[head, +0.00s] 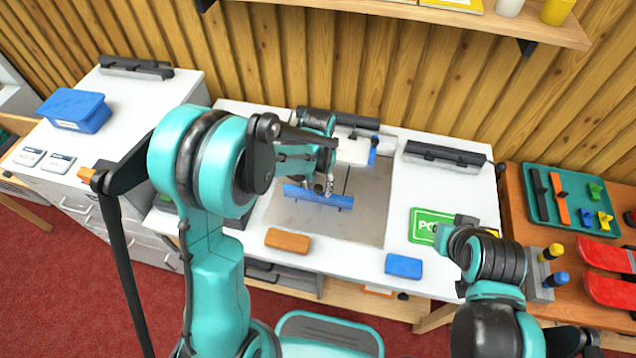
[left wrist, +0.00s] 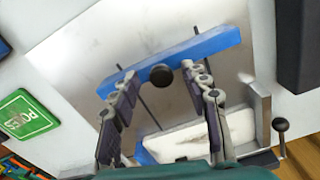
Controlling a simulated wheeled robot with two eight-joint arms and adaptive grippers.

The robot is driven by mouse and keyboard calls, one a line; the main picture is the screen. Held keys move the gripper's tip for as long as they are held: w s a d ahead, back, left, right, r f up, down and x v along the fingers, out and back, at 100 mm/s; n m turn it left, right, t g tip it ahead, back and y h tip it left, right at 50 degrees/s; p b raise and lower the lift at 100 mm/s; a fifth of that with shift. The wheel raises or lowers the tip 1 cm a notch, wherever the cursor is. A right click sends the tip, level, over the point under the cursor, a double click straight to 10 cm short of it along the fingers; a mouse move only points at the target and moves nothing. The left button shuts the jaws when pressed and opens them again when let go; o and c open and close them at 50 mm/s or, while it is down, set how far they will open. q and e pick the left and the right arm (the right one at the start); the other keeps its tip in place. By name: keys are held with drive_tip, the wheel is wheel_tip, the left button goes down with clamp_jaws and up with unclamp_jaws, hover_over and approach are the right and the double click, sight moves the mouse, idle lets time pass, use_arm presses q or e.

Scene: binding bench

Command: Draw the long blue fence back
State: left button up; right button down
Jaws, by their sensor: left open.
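The long blue fence (head: 338,201) is a straight bar lying across the grey plate (head: 370,222) on the white bench. It also shows in the left wrist view (left wrist: 218,43), with a round black knob (left wrist: 162,76) at its middle. My left gripper (head: 323,186) is over the fence. In the left wrist view its two fingers (left wrist: 160,82) are open, one on each side of the knob. I cannot tell whether they touch it. My right gripper (head: 458,228) is beside the green card (head: 423,226); its fingers are unclear.
A white block (head: 352,150) and a short blue piece (head: 372,157) stand behind the long fence. Orange (head: 288,241) and blue (head: 403,266) blocks lie near the bench's front edge. A black bar-shaped fixture (head: 445,154) is at the back right. The plate's front right is clear.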

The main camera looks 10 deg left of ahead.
sight(318, 189)
use_arm(q)
wheel_tip(318, 189, up, 12)
idle(0.5)
idle(0.3)
drive_tip(key=s+a+r+n+t, duration=0.1)
drive_tip(key=s+a+t, duration=0.1)
drive_tip(key=s, duration=0.5)
drive_tip(key=s+a+r+n+t+b, duration=0.1)
drive_tip(key=s+a+t, duration=0.2)
drive_tip(key=s+t, duration=0.2)
drive_tip(key=s, duration=0.3)
drive_tip(key=shift+a+n+b, duration=0.15)
drive_tip(key=shift+n+b, duration=0.15)
